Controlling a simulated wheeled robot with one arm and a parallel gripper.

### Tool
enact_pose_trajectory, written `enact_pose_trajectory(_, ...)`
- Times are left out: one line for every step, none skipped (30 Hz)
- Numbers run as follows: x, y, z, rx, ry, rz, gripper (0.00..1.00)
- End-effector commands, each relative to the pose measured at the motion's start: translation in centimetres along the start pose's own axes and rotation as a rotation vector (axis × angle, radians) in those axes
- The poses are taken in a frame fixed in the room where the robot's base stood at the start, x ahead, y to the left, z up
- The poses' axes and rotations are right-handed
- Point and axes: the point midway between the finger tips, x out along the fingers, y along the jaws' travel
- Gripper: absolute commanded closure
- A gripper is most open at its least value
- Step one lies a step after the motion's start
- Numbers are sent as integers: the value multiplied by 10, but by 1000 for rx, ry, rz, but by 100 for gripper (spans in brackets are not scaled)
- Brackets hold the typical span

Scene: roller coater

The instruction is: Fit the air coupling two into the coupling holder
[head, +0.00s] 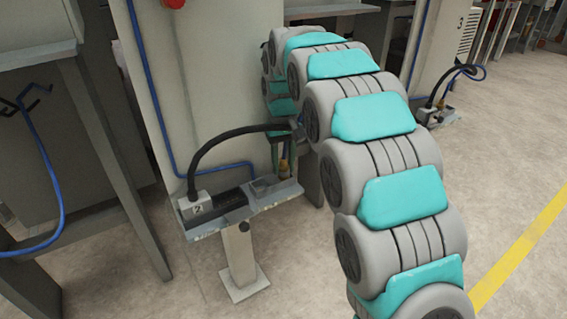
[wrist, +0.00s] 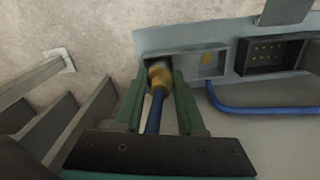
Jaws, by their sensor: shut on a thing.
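The air coupling two (wrist: 160,76) is a brass fitting on a blue hose (wrist: 153,112). My gripper (wrist: 160,86) is shut on it, with one green finger on each side, in the wrist view. The coupling's front end is at a grey box-like holder (wrist: 205,64) on a grey plate, at its left part. I cannot tell how deep it sits there. In the head view the coupling (head: 284,166) shows as a small brass piece at the right end of the stand's tray. My fingers there are largely hidden by my arm.
A stand (head: 240,255) carries the tray (head: 240,212), with a plug marked 2 (head: 201,204) and a black cable at its left. A dark multi-pin socket (wrist: 270,52) is right of the holder. A grey cabinet (head: 215,80) stands behind. Floor at right is clear.

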Motion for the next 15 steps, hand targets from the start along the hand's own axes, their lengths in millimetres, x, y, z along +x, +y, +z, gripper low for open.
enact_pose_trajectory(2, 0, 0, 0, 0, 0, 100)
enact_pose_trajectory(3, 0, 0, 0, 0, 0, 100)
enact_pose_trajectory(2, 0, 0, 0, 0, 0, 58)
enact_pose_trajectory(2, 0, 0, 0, 0, 0, 55)
enact_pose_trajectory(2, 0, 0, 0, 0, 0, 52)
enact_pose_trajectory(2, 0, 0, 0, 0, 0, 47)
enact_pose_trajectory(2, 0, 0, 0, 0, 0, 44)
enact_pose_trajectory(2, 0, 0, 0, 0, 0, 40)
enact_pose_trajectory(2, 0, 0, 0, 0, 0, 36)
enact_pose_trajectory(2, 0, 0, 0, 0, 0, 33)
enact_pose_trajectory(2, 0, 0, 0, 0, 0, 32)
enact_pose_trajectory(2, 0, 0, 0, 0, 0, 32)
enact_pose_trajectory(2, 0, 0, 0, 0, 0, 32)
enact_pose_trajectory(2, 0, 0, 0, 0, 0, 32)
enact_pose_trajectory(2, 0, 0, 0, 0, 0, 32)
